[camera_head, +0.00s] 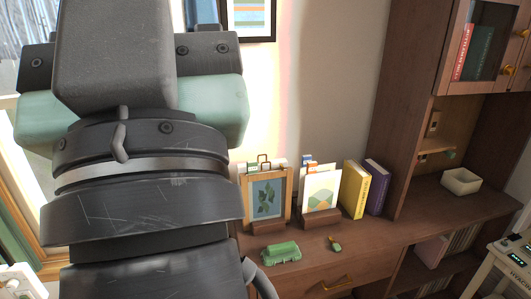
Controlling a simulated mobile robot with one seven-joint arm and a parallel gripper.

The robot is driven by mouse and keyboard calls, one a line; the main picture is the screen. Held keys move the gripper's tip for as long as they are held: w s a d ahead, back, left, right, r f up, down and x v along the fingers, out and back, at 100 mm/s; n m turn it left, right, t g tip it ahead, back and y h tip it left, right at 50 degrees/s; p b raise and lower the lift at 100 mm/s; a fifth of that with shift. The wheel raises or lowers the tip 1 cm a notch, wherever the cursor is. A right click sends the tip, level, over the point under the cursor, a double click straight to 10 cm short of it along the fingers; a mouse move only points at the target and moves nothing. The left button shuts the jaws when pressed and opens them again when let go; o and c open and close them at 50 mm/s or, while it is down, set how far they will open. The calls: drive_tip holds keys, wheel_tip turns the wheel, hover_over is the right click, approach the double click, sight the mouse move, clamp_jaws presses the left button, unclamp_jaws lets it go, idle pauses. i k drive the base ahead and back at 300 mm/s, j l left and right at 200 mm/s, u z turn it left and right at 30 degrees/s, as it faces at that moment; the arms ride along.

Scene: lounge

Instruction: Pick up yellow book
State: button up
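The yellow book (354,189) stands upright on the wooden desk (375,243), its spine facing out. A purple book (378,187) stands upright just to its right. A wooden holder with white cards (320,190) is just to its left. My arm fills the left part of the head view, in front of the window and wall. My gripper's fingers do not show, so I cannot see whether they are open or shut. No part of the arm that I see touches the yellow book.
A framed leaf picture (266,198) stands left of the cards. A green toy-like object (281,253) and a small green and yellow item (335,244) lie in front. A cabinet side panel (407,110) rises right of the books.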

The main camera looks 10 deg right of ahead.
sight(354, 188)
drive_tip(key=i+l, duration=0.2)
drive_tip(key=l, duration=0.2)
drive_tip(key=i+l, duration=0.25)
drive_tip(key=l, duration=0.15)
drive_tip(key=i+l, duration=0.2)
drive_tip(key=l, duration=0.2)
drive_tip(key=i+l, duration=0.25)
drive_tip(key=l, duration=0.15)
drive_tip(key=i+l, duration=0.2)
drive_tip(key=l, duration=0.2)
drive_tip(key=i+l, duration=0.2)
drive_tip(key=l, duration=0.2)
drive_tip(key=i+l, duration=0.25)
drive_tip(key=l, duration=0.15)
